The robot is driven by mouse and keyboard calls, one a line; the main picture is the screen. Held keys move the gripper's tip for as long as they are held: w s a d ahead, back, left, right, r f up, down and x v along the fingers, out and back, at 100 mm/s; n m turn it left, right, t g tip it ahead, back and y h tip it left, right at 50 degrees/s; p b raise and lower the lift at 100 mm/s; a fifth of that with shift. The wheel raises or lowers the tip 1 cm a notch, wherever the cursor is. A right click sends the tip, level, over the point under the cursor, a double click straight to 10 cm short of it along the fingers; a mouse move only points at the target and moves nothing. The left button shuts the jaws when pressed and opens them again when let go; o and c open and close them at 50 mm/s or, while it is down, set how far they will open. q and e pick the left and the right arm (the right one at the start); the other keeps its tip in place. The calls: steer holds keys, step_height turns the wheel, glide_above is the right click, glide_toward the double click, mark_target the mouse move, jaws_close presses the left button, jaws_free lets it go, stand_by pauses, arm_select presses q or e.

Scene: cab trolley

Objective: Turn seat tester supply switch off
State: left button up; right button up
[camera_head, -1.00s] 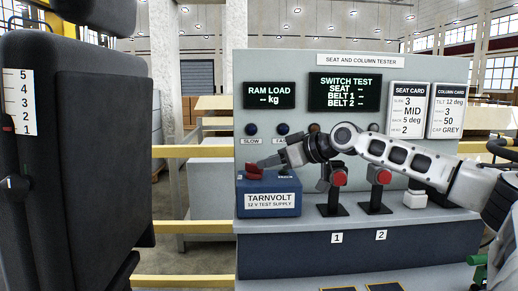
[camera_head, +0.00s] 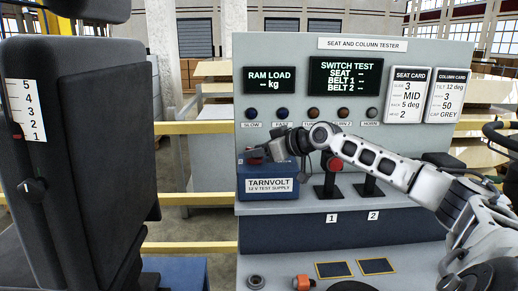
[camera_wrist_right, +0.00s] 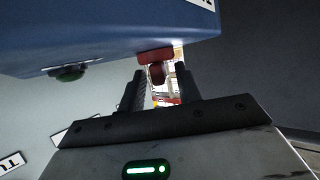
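The blue test supply box (camera_head: 268,185), labelled TARNVOLT 12 V TEST SUPPLY, stands on the tester's ledge at left. A red switch (camera_head: 256,154) shows at its top, partly covered by my right gripper (camera_head: 262,152). The red switch (camera_wrist_right: 156,68) lies between the fingertips of my right gripper (camera_wrist_right: 160,82). The fingers are apart; I cannot tell whether they touch the switch. The switch's on or off position is unclear. My left gripper is not in view.
The grey tester panel (camera_head: 300,52) stands behind, with dark screens and a row of buttons. A black seat (camera_head: 90,150) stands at left. An orange-topped item (camera_head: 302,282) lies low in front.

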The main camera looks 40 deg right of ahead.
jaws_close()
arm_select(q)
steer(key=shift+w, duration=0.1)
